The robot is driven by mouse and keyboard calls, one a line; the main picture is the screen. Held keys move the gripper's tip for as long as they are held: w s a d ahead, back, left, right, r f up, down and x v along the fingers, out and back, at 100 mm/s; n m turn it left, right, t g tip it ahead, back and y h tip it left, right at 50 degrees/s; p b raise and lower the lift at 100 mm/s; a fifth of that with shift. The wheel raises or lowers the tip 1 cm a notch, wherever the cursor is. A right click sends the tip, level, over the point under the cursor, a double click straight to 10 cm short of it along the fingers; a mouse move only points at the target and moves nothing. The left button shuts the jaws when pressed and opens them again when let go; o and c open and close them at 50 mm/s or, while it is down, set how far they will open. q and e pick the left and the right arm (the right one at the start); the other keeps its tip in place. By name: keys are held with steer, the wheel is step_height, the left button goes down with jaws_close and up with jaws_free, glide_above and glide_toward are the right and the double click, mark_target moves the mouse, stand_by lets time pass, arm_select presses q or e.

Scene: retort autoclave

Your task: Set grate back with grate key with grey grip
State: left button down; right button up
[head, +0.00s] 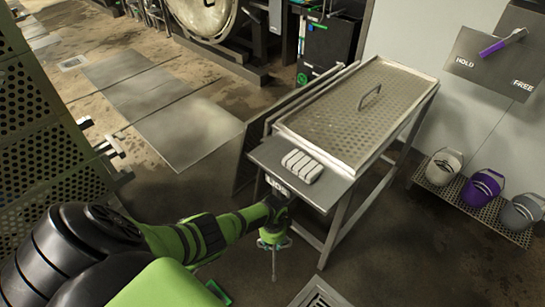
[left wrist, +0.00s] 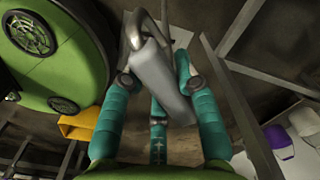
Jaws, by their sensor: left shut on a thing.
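My left gripper (head: 273,240) is low in front of the steel table. In the left wrist view its teal fingers (left wrist: 160,95) are shut on a grey grip with a metal loop at one end, which looks like the grate key (left wrist: 162,80). In the head view a thin rod of the key (head: 274,265) hangs below the gripper, above the floor. A square floor grate (head: 318,297) shows at the bottom edge, right of the gripper and partly cut off. I cannot tell whether it sits fully in its frame. My right gripper is in neither view.
The steel table (head: 340,190) carries a perforated tray (head: 395,85) and a pale ribbed block (head: 301,166). A perforated green panel (head: 35,130) stands left.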

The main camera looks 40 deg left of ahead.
arm_select(q)
steer(key=shift+f+b, duration=1.65)
steer(key=shift+b, duration=0.05)
stand_by(0.7)
stand_by(0.4)
steer(key=m, duration=0.4)
steer(key=shift+w+a+b, duration=0.1)
steer(key=shift+a+b, duration=0.05)
steer(key=shift+b, duration=0.25)
